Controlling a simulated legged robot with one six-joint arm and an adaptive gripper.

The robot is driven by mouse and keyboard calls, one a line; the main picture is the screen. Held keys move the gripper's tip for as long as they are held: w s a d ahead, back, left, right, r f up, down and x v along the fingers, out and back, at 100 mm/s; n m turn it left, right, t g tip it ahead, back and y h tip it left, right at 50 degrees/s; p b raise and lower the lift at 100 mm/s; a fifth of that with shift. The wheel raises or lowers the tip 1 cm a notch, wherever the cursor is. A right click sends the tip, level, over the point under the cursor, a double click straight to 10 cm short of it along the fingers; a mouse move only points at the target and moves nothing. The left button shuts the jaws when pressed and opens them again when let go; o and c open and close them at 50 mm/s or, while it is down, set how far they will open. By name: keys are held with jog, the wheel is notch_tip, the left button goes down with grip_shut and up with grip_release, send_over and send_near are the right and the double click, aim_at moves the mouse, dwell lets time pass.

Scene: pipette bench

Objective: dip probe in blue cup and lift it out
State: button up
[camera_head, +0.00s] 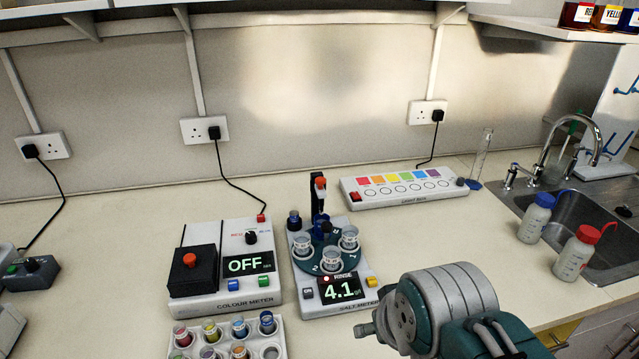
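The salt meter (354,304) stands in the middle of the bench, its display reading 4.1 with a lit red RINSE mark. Its round dark teal plate carries clear cups, at left (302,245), right (348,238) and front (331,260). My arm shows at lower right; no gripper fingers are visible.
The colour meter (220,303), reading OFF, is left of the salt meter. A white rack (275,339) of coloured vials is in front. A light box (405,188) lies behind. Two wash bottles (536,218) (575,254) stand near the sink (575,209).

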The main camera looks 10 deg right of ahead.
jog(key=c, duration=0.6)
jog(key=shift+w+r, duration=0.25)
grip_shut()
jog(key=w+r+n+g+y, duration=0.1)
jog(key=w+r+n+y, duration=0.2)
jog(key=w, duration=0.7)
jog(key=w+r+n+g, duration=0.1)
jog(key=w+r+n, duration=0.2)
jog(key=w+r, duration=0.45)
jog(key=w+d+f+n+y, duration=0.2)
jog(key=w+n, duration=0.2)
jog(key=w, duration=0.6)
jog(key=w+d+f+n+g+y, duration=0.1)
jog(key=w+d+f+n+y, duration=0.1)
jog(key=w, duration=0.9)
jog(key=shift+w+d+f+n, duration=0.3)
jog(key=shift+d+f+n, duration=0.5)
jog(key=shift+n, duration=0.1)
jog(key=shift+a, duration=0.1)
